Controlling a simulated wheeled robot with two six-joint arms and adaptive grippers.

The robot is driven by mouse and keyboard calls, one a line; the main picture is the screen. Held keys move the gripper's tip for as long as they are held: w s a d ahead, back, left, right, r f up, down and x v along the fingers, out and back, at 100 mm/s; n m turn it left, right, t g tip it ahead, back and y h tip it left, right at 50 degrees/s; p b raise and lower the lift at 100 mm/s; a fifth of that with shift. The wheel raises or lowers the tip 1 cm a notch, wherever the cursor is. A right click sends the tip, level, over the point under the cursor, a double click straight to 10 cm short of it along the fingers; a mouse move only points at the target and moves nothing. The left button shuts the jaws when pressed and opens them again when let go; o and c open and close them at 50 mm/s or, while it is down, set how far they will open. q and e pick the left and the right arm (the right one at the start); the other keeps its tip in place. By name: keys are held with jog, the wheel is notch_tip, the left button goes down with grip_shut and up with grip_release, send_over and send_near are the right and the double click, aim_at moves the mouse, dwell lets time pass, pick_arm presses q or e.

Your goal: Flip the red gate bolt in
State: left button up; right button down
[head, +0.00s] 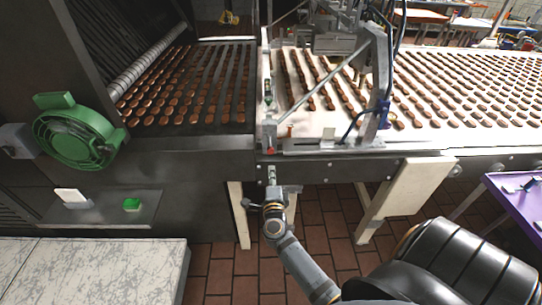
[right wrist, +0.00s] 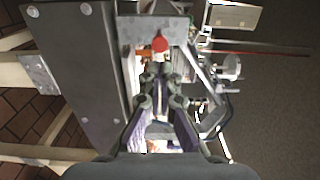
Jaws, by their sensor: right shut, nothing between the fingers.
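The red gate bolt (head: 271,151) shows as a small red end on the front edge of the conveyor, at the lower left corner of the metal gate frame. In the right wrist view its round red knob (right wrist: 160,44) sits against a grey metal plate. My right gripper (head: 272,175) is just below the bolt in the head view, shut and empty. In the right wrist view my right gripper's fingers (right wrist: 161,82) point toward the knob, with a small gap in the picture; I cannot tell the exact depth. My left gripper is not in view.
Rows of brown biscuits lie on the white conveyor (head: 480,130) and on the dark belt at left. The metal gate frame (head: 383,75) rises above the bolt. A green fan (head: 75,132) and a green button (head: 132,204) are at left. A purple table (head: 515,205) stands at right.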

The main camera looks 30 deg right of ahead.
aim_at(271, 152)
jog(key=x, duration=0.7)
jog(key=shift+w+d+p, duration=0.1)
jog(key=shift+d+p, duration=0.05)
jog(key=shift+p, duration=0.2)
jog(key=x, duration=0.3)
jog(key=shift+w+d, duration=0.2)
jog(key=shift+w, duration=0.1)
jog(key=shift+s+r, duration=0.1)
jog(key=shift+r, duration=0.05)
jog(key=shift+a, duration=0.1)
